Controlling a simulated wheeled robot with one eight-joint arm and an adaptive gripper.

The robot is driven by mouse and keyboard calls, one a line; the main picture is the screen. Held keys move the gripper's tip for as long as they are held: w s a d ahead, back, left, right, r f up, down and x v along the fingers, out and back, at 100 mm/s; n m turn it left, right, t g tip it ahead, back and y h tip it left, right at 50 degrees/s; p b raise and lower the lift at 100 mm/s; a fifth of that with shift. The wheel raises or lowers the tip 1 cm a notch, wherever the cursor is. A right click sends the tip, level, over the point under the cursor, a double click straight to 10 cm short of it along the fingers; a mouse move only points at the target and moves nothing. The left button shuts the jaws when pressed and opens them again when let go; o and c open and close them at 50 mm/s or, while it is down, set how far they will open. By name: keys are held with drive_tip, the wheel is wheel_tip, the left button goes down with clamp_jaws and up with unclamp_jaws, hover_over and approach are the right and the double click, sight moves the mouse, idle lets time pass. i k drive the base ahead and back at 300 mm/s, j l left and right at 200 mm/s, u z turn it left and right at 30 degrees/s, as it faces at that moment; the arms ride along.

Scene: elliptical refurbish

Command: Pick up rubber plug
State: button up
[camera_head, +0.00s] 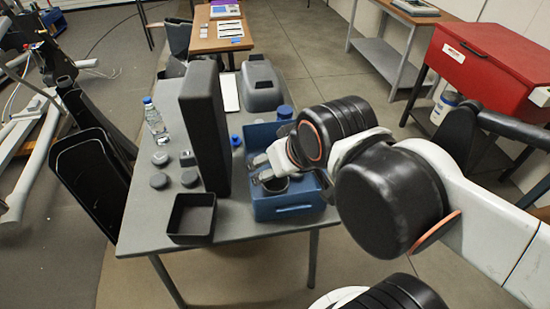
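Several small round grey plug-like pieces lie on the left part of the grey table, among them one at the upper left (160,158), one below it (158,181) and one to the right (190,178). A dark round cup-like piece (275,186) sits inside the blue bin (288,208), just below my gripper. I cannot tell which of these is the rubber plug. My gripper (259,168) is over the blue bin, its fingers pointing left and apart. I see nothing between them. Whether a finger touches the dark piece is unclear.
A tall dark panel (203,125) stands upright left of the bin. A black open box (192,218) is at the table's (150,228) front edge. A water bottle (154,120), blue-capped containers (285,112) and a grey case (262,85) stand farther back.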

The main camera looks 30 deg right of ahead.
sight(235, 141)
drive_tip(key=k+l, duration=0.1)
drive_tip(key=l, duration=0.25)
drive_tip(key=k+l+u, duration=0.1)
drive_tip(key=l, duration=0.25)
drive_tip(key=k+l+u, duration=0.1)
drive_tip(key=l, duration=0.25)
drive_tip(key=k+l, duration=0.15)
drive_tip(key=l, duration=0.2)
drive_tip(key=k+l+u, duration=0.1)
drive_tip(key=l, duration=0.2)
drive_tip(key=i+l+u, duration=0.2)
drive_tip(key=l, duration=0.35)
drive_tip(key=l+u, duration=0.15)
drive_tip(key=l, duration=0.4)
drive_tip(key=i+l+u, duration=0.2)
drive_tip(key=l, duration=0.4)
drive_tip(key=i+l+u, duration=0.45)
drive_tip(key=i+l, duration=0.4)
drive_tip(key=i, duration=0.45)
